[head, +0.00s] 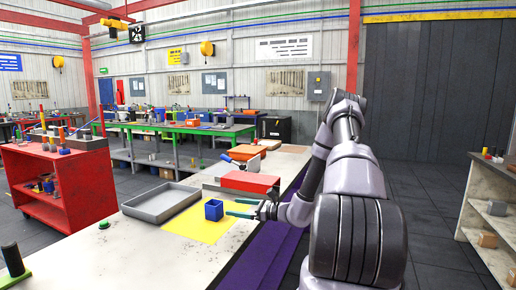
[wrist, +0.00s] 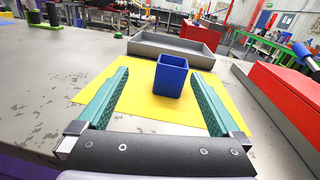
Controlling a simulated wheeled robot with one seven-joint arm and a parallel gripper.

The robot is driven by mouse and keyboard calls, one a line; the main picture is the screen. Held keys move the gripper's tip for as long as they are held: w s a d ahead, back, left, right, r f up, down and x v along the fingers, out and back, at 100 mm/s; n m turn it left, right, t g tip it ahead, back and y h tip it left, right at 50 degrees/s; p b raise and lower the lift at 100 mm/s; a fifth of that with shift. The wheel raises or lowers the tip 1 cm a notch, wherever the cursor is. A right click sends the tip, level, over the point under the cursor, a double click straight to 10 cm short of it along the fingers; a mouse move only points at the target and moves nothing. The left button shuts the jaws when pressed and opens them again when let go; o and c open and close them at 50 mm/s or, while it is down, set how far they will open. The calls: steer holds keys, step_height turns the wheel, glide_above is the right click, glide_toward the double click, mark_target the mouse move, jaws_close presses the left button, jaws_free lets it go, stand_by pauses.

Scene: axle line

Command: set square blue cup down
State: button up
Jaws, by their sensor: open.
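The square blue cup (head: 214,210) stands upright on the yellow mat (head: 196,231) on the workbench. In the wrist view the cup (wrist: 171,76) is just ahead of my gripper, between the lines of its fingers but beyond their tips. My gripper (head: 241,208) reaches in from the right in the head view, its green fingers beside the cup. In the wrist view my gripper (wrist: 159,80) is open, with nothing between its fingers.
A grey tray (head: 160,202) lies behind the mat. A red box (head: 250,182) sits at the back right of the mat. A small green object (head: 103,226) and a dark cylinder (head: 12,259) stand at the left. The bench surface between them is clear.

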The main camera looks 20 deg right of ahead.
steer(key=s+a+r+n+g+h, duration=0.2)
steer(key=s+a+r+n+g, duration=0.25)
steer(key=s+r+n, duration=0.4)
steer(key=s+a+r+n+g+h, duration=0.1)
steer(key=s+a+r+n+g, duration=0.3)
steer(key=r, duration=0.7)
steer(key=s+d+r+n+t+h, duration=0.2)
steer(key=s+d+r+n+h, duration=0.1)
steer(key=s+r, duration=0.4)
steer(key=s+d+r+n+t+h, duration=0.2)
steer(key=s+r+n+h, duration=0.3)
steer(key=s+r, duration=0.3)
steer(key=s+d, duration=0.1)
steer(key=s, duration=0.1)
steer(key=shift+s+d+t+h, duration=0.25)
steer(key=shift+s+t+h, duration=0.05)
steer(key=shift+s+t, duration=0.1)
